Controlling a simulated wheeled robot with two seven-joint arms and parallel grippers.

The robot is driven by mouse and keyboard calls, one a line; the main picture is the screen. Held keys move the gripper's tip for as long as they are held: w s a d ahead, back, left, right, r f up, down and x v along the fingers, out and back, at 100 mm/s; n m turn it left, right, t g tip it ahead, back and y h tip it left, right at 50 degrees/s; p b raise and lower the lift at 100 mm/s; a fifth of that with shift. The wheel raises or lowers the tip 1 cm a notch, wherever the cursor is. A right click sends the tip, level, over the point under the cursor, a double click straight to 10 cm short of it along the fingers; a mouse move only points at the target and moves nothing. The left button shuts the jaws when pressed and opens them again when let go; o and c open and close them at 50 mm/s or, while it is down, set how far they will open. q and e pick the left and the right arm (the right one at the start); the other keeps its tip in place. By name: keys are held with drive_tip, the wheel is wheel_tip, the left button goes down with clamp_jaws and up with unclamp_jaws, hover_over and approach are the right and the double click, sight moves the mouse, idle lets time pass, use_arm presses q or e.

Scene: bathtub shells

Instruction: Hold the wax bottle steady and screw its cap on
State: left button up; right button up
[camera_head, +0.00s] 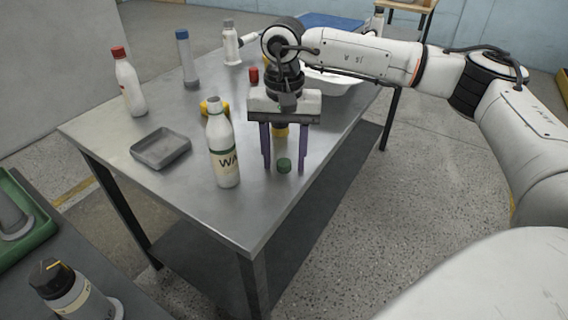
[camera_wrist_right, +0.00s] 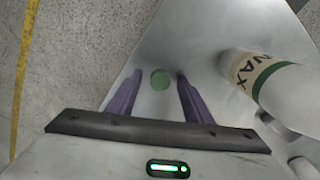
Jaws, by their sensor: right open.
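The white wax bottle (camera_head: 223,150) stands upright on the metal table, its label partly readable; it also shows at the right of the right wrist view (camera_wrist_right: 262,78). A green cap (camera_head: 284,165) lies on the table to the right of the bottle, and in the right wrist view the cap (camera_wrist_right: 160,80) shows between the fingers. My right gripper (camera_head: 284,168) points down over the cap, open, with its purple fingers on either side of it. Whether the fingers touch the cap cannot be told. My left gripper is not in view.
A grey tray (camera_head: 161,148) lies left of the wax bottle. A yellow object (camera_head: 204,108) is behind the bottle. A red-capped bottle (camera_head: 128,82), a blue-capped bottle (camera_head: 187,60) and a white basin (camera_head: 335,84) stand farther back. The table's front corner is clear.

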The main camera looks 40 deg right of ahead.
sight(284, 162)
drive_tip(key=c, duration=1.1)
wheel_tip(284, 162, up, 10)
drive_tip(key=p, duration=0.1)
